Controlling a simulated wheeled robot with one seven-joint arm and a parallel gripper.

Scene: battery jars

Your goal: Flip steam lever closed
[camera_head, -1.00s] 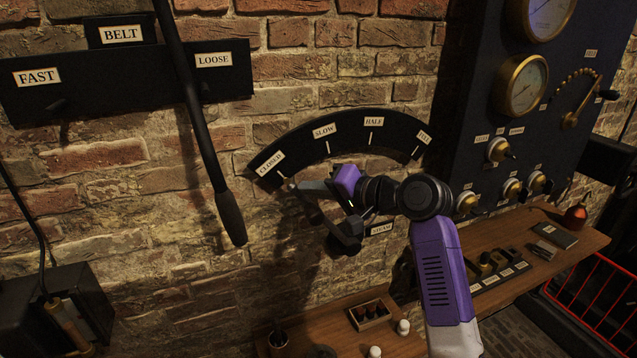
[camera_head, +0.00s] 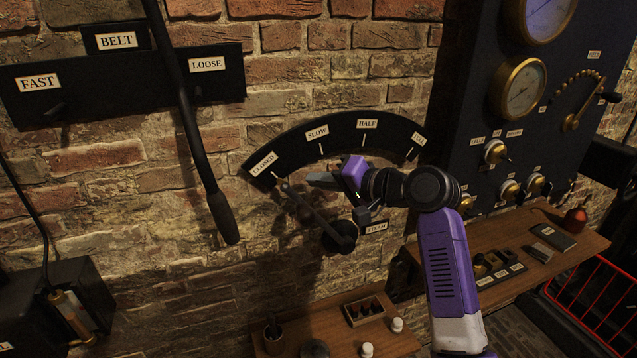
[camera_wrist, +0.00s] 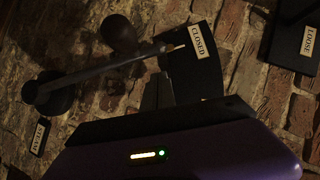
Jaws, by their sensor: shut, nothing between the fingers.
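The steam lever (camera_head: 312,215) is a dark arm on a round pivot beside the STEAM label (camera_head: 376,227). It slants up and left, and its tip is by the CLOSED label (camera_head: 263,163) on the black arc plate (camera_head: 345,122). In the wrist view the lever (camera_wrist: 105,68) also reaches toward the CLOSED label (camera_wrist: 199,41). My gripper (camera_head: 312,180) is shut and empty. It is just right of the lever's upper end, in front of the wall below the SLOW label. A small gap seems to show between them.
A long belt lever (camera_head: 190,125) hangs left of the arc. A dark gauge panel (camera_head: 480,110) stands to the right. A wooden shelf (camera_head: 545,270) and a lower bench with a small box (camera_head: 364,311) are below.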

